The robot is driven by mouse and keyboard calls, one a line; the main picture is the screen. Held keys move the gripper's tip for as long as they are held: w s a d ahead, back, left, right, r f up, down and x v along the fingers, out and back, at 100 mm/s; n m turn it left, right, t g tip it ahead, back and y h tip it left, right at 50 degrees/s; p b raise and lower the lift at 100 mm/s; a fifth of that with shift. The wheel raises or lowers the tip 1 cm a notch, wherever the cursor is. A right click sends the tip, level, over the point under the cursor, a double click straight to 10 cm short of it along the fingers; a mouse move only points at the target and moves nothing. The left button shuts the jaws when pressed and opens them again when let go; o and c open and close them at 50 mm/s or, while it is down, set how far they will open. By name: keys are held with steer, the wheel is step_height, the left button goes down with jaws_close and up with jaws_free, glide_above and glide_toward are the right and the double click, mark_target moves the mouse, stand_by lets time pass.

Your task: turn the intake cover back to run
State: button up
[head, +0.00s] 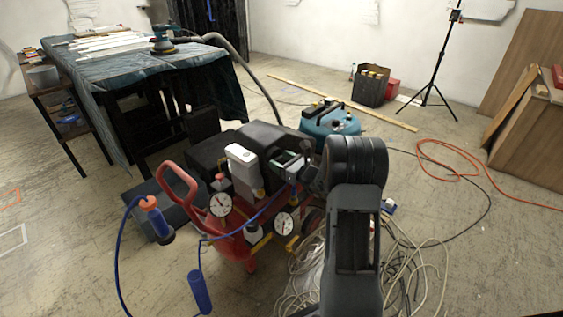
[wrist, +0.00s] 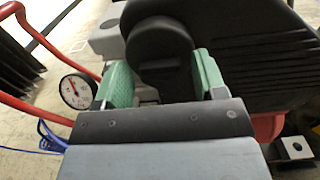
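The intake cover (wrist: 160,42) is a dark round-topped piece on the black ribbed housing (wrist: 250,50) of the compressor, seen in the wrist view. My gripper (wrist: 163,78) has its two green-padded fingers spread, one on each side of the cover's lower part. A narrow gap seems to show by the left finger; contact on the right cannot be told. In the head view my gripper (head: 287,165) is at the right end of the compressor's black top (head: 262,138). There the cover cannot be made out clearly, and its marks show in neither view.
The red compressor frame (head: 178,188) carries two white dial gauges (head: 220,204) and a blue hose (head: 118,255). A teal machine (head: 330,120) stands behind it. Loose pale cables (head: 300,280) lie on the floor around my arm. A draped table (head: 150,75) stands at back left.

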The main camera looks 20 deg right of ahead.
steer(key=shift+o, duration=0.2)
steer(key=p+v, duration=0.3)
steer(key=v, duration=1.1)
steer(key=shift+p, duration=0.4)
steer(key=shift+a, duration=0.1)
